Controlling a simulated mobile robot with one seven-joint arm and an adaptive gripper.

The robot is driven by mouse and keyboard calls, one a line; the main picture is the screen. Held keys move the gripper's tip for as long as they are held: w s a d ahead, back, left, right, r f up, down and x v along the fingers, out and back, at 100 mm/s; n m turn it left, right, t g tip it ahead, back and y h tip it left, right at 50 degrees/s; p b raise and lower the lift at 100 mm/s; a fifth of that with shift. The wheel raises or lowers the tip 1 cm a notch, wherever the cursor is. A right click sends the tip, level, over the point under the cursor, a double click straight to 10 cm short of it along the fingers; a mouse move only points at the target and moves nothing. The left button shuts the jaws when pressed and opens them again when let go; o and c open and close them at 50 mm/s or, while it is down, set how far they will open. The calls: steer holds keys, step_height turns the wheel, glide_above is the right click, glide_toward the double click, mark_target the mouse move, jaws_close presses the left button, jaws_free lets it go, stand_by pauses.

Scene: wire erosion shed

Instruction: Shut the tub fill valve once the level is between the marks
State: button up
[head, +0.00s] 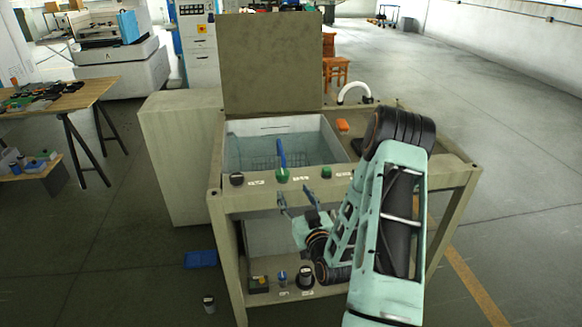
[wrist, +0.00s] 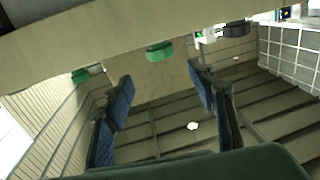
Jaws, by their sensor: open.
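The tub (head: 335,140) is set in a beige bench, its lid upright behind it. Pale water shows inside, with a short dark mark on the back wall; I cannot tell where the level stands against any marks. Along the front rim are a black knob (head: 236,179), a blue lever (head: 281,152) standing up from a green base (head: 281,175), and a green knob (head: 326,171). Their labels are too small to read. My gripper (head: 295,194) is open and empty, just below the rim. In the wrist view, my gripper (wrist: 160,78) points up towards a green knob (wrist: 160,52), apart from it.
An orange item (head: 343,125) and a white curved pipe (head: 354,92) are on the bench top. A blue tray (head: 200,258) and a dark canister (head: 209,304) are on the floor. Floor to the right is clear.

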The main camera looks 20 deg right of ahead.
mark_target(284, 177)
steer(key=w, duration=0.3)
steer(key=w+p, duration=0.1)
steer(key=w, duration=0.3)
steer(key=w+d, duration=0.1)
steer(key=w, duration=0.2)
steer(key=shift+w, duration=0.2)
steer(key=shift+c, duration=0.6)
steer(key=c, duration=1.1)
